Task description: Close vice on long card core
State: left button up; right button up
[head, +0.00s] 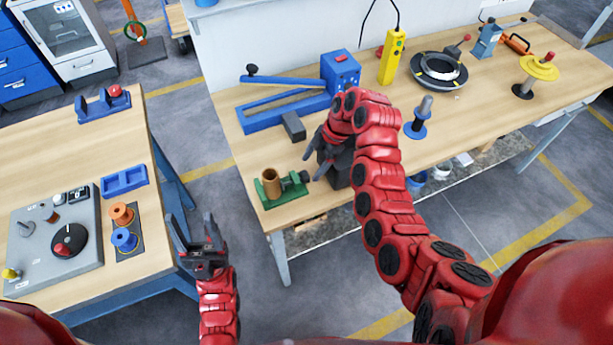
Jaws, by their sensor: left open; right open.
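The green vice (285,198) sits at the front left corner of the right-hand bench. The brown card core (270,178) stands upright in it, a hollow tube with its open end up. A dark screw or handle part (294,184) is on the vice's right side. I cannot tell whether the jaws touch the core. My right gripper (312,167) is open and empty, just right of and above the vice, with its fingers pointing left toward the dark part. My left gripper (192,220) is open and empty, over the gap between the benches.
A blue lever tool (285,110) and a dark block (293,126) lie behind the vice. A blue spool stand (416,122) is to the right. The left bench holds a grey panel (55,240), a blue tray (124,181) and two small spools (123,226).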

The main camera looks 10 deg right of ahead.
aim_at(306, 172)
jog(key=shift+p+x, duration=0.55)
jog(key=shift+x, duration=1.9)
grip_shut()
jog(key=shift+w+f+b, duration=0.1)
jog(key=shift+f+b, duration=0.05)
jog(key=shift+b, duration=0.25)
jog(key=g+b, duration=0.1)
jog(key=b, duration=0.4)
jog(key=g+b, duration=0.1)
jog(key=b, duration=0.3)
jog(key=shift+w+f+h+b, duration=0.1)
jog(key=shift+f+h+b, duration=0.15)
jog(key=shift+h+b, duration=0.15)
jog(key=shift+a+r+b, duration=0.1)
jog(key=shift+r+b, duration=0.05)
jog(key=shift+b, duration=0.15)
jog(key=shift+r+m, duration=0.25)
jog(key=shift+m, duration=0.05)
